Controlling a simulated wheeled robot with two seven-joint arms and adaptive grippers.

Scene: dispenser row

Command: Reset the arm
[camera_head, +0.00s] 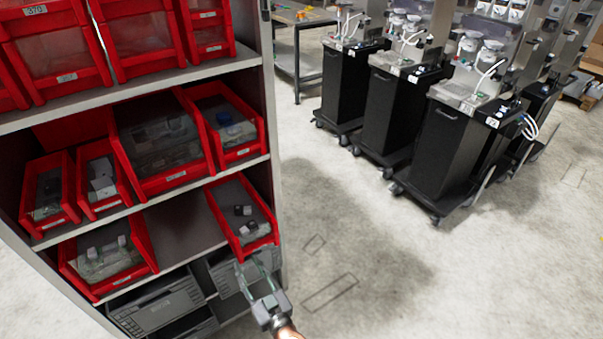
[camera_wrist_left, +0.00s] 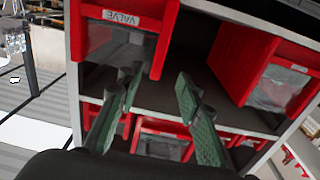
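My left gripper (camera_head: 256,272) is in the lower middle of the head view, in front of the shelf unit, just below the front of a red bin (camera_head: 263,240) holding small dark parts. Its two green-grey fingers are apart with nothing between them. In the left wrist view the open fingers (camera_wrist_left: 155,86) also show empty, near a red bin (camera_wrist_left: 158,67) labelled VALVE; I cannot tell whether a finger touches it. My right gripper is in neither view.
The shelf unit (camera_head: 271,120) fills the left side, with several red bins and grey crates (camera_head: 155,308) at the bottom. Several black wheeled dispenser carts (camera_head: 450,150) stand at the upper right. The floor (camera_head: 420,275) right of the shelf is clear.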

